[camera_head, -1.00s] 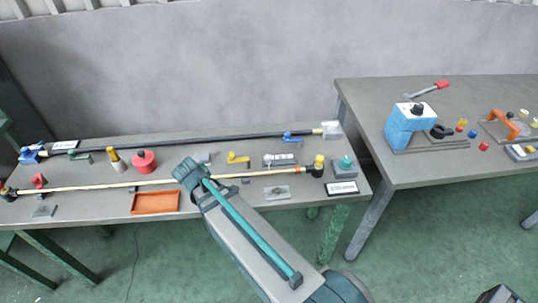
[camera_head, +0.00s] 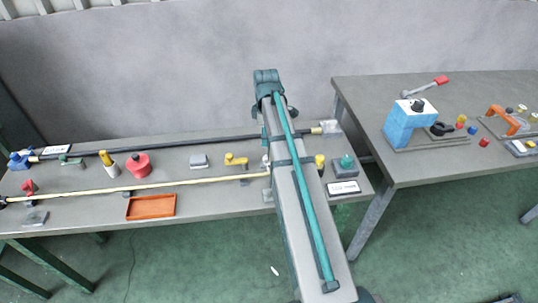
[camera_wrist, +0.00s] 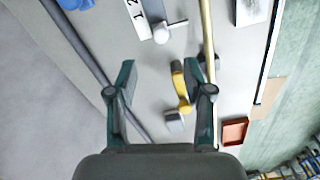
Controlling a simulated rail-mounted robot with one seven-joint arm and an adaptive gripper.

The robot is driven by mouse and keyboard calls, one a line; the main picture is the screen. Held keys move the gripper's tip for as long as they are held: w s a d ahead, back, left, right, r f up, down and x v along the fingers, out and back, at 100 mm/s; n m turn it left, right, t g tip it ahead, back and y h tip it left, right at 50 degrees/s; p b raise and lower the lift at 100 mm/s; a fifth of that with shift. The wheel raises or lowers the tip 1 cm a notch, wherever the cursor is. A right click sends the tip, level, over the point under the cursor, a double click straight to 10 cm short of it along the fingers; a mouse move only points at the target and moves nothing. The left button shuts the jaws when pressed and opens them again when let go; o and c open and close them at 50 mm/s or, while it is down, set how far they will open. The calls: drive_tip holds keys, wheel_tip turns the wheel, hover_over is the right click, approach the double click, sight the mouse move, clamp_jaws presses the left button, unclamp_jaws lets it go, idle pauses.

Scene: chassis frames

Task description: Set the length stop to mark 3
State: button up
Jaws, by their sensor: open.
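In the wrist view, a pale plate with the printed numbers 1 and 2 (camera_wrist: 139,14) lies at the top, cut off by the frame edge. A small grey-white knob with a short bar (camera_wrist: 163,33) sits beside the numbers and may be the length stop. Mark 3 is not visible. My gripper (camera_wrist: 159,66) is open and empty above the table, with the numbered plate ahead of its fingertips. In the head view my arm covers most of the plate and hides the fingers.
A pale rod (camera_wrist: 207,35) and a dark bar (camera_wrist: 80,45) run along the table. An orange tray (camera_head: 151,206) lies at the front. The second table (camera_head: 440,172) stands right.

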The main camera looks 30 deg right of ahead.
sight(267, 159)
wheel_tip(267, 159, down, 10)
drive_tip(key=shift+r+p, duration=0.1)
drive_tip(key=shift+p, duration=0.95)
drive_tip(key=shift+c, duration=0.3)
clamp_jaws()
